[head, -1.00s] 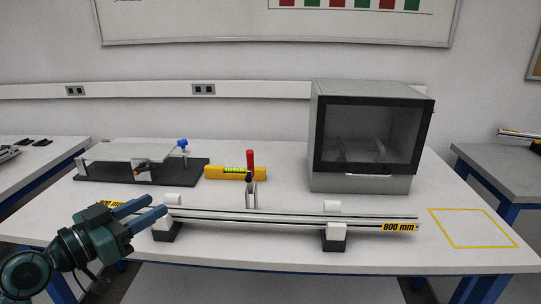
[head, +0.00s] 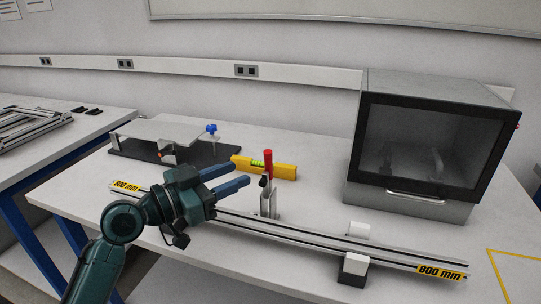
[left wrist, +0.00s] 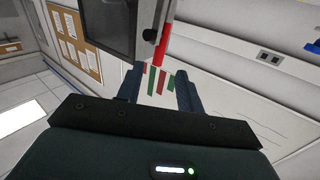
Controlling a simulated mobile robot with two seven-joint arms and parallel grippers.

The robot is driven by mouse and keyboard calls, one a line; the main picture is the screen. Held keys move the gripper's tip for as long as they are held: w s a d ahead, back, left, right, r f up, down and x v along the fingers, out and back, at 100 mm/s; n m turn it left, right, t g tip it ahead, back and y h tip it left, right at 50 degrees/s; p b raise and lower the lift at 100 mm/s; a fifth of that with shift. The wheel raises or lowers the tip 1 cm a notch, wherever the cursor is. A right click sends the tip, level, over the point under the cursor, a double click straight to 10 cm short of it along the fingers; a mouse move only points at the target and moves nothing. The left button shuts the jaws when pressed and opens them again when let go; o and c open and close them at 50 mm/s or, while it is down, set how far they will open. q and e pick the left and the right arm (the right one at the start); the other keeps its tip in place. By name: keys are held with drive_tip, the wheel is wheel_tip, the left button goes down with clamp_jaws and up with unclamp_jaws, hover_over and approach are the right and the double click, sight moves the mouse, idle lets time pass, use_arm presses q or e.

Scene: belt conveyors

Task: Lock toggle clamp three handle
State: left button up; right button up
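The toggle clamp (head: 268,201) stands at the rail, its red handle (head: 267,162) pointing upright. The red handle also shows in the left wrist view (left wrist: 162,48), just beyond the fingertips, beside a black knob (left wrist: 150,36). My left gripper (head: 243,174) is open, its two blue fingers apart and pointing at the clamp from the left. In the left wrist view the gap between the fingers (left wrist: 157,78) looks empty. Whether the fingers touch the handle is not clear, but they appear short of it. My right gripper is out of view. No other clamp can be made out.
The long aluminium rail (head: 318,243), labelled 800 mm, runs across the table's front, with a white-topped support block (head: 354,266). A yellow level (head: 284,171) lies behind the clamp. A grey cabinet (head: 411,208) stands right. A dark-based fixture (head: 206,155) sits at the back left.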

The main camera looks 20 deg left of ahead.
sight(265, 163)
use_arm(q)
drive_tip(key=p+x, duration=0.1)
drive_tip(key=x, duration=0.8)
drive_tip(key=shift+w+d+p, duration=0.1)
drive_tip(key=shift+d+p, duration=0.1)
drive_tip(key=shift+p, duration=0.1)
drive_tip(key=shift+c, duration=0.4)
clamp_jaws()
drive_tip(key=shift+f, duration=0.1)
